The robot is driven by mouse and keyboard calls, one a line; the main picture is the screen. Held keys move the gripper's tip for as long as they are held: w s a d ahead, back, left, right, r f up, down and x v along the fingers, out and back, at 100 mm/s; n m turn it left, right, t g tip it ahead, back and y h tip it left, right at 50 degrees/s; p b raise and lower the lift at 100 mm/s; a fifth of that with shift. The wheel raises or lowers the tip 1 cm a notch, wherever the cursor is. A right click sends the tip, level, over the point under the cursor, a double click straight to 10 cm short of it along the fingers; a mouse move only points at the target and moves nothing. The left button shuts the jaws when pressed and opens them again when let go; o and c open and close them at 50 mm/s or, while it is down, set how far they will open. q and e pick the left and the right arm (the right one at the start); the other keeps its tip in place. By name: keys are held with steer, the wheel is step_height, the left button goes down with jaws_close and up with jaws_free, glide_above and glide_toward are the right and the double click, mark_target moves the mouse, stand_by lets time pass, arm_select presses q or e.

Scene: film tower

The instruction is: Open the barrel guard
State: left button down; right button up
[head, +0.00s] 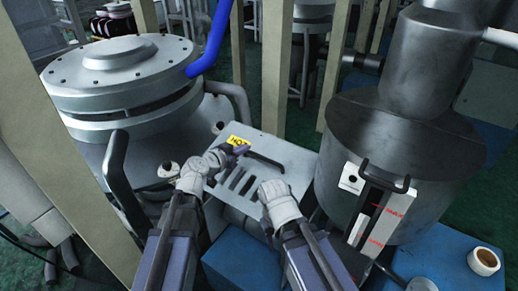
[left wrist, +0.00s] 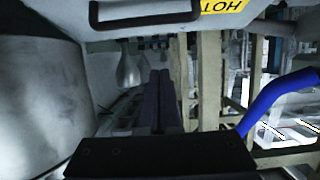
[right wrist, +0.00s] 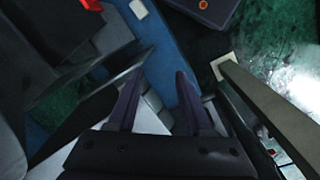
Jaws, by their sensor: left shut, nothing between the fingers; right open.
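The barrel guard is a light grey cover (head: 285,180) with dark slots, a black handle (head: 264,160) and a yellow HOT label (head: 238,141). It lies in the middle of the head view. I cannot tell whether it is raised. In the left wrist view the handle (left wrist: 145,18) and label (left wrist: 222,5) show upside down along the top. My left gripper (head: 240,149) is shut and empty, close by the label and handle; contact is unclear. My right gripper (right wrist: 155,80) is open and empty. Its fingers are hidden in the head view, where its wrist is over the guard's near right side.
A round grey vessel (head: 120,75) stands left, with a blue hose (head: 213,40) behind. A metal hopper (head: 400,130) stands right, with a black-handled panel (head: 372,200) in front. A tape roll (head: 484,261) lies on a blue surface at right. Beige posts (head: 276,65) rise behind the guard.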

arm_select(q)
steer(key=b, duration=0.4)
glide_above(256, 167)
steer(key=w+d, duration=0.1)
steer(key=w, duration=0.2)
steer(key=f, duration=0.3)
steer(key=shift+s+d+f, duration=0.15)
steer(key=shift+d+f, duration=0.05)
steer(key=shift+f, duration=0.1)
steer(key=shift+s+a+f+b, duration=0.25)
steer(key=shift+s+f+b, duration=0.25)
steer(key=shift+f, duration=0.1)
steer(key=shift+s+a+f+b, duration=0.25)
steer(key=shift+s+f+b, duration=0.2)
steer(key=shift+f, duration=0.1)
steer(key=shift+s+a+f, duration=0.25)
steer(key=shift+s, duration=0.05)
